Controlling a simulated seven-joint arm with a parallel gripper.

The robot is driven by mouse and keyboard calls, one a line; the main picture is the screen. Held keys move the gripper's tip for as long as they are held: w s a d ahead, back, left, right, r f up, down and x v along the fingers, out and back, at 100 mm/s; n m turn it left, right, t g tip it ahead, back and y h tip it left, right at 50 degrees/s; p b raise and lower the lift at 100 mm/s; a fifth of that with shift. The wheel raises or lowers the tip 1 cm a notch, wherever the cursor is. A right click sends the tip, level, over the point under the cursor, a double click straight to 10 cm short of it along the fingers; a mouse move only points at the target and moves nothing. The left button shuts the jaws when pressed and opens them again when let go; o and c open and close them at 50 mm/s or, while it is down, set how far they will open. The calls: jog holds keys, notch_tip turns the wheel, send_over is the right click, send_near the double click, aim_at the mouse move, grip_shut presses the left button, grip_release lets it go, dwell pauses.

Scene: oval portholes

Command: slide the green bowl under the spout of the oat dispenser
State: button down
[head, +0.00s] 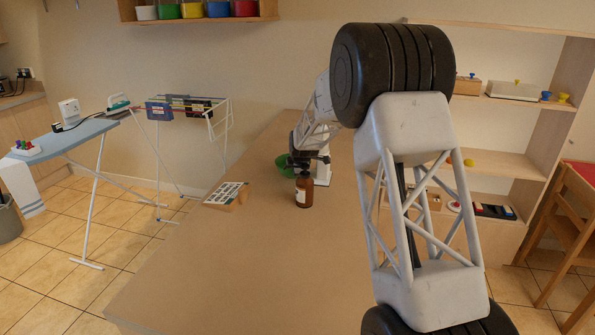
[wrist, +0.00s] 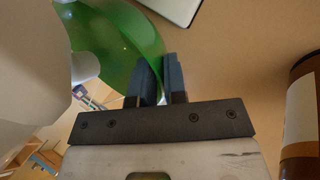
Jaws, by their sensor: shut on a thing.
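The green bowl (head: 284,166) sits on the long table, partly hidden behind my gripper (head: 308,158) in the head view. In the wrist view the bowl (wrist: 115,35) fills the upper left, and the fingers of my gripper (wrist: 160,60) are shut on its rim. A white upright thing (head: 324,170), apparently the oat dispenser, stands just right of the bowl in the head view, partly covered by my arm. It seems to be the large white shape (wrist: 28,60) at the left of the wrist view, with a pale spout-like part (wrist: 84,66) over the bowl's edge.
A brown bottle with a pale label (head: 304,190) stands close in front of my gripper; it is at the right edge of the wrist view (wrist: 304,105). A printed card or box (head: 227,194) lies near the table's left edge. The near tabletop (head: 235,275) is clear.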

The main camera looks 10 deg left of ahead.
jog(key=c, duration=1.1)
grip_release()
jog(key=shift+f, duration=0.15)
jog(key=shift+s+r, duration=0.1)
jog(key=shift+r, duration=0.1)
jog(key=v, duration=0.7)
jog(key=shift+r, duration=0.2)
jog(key=shift+s+r, duration=0.15)
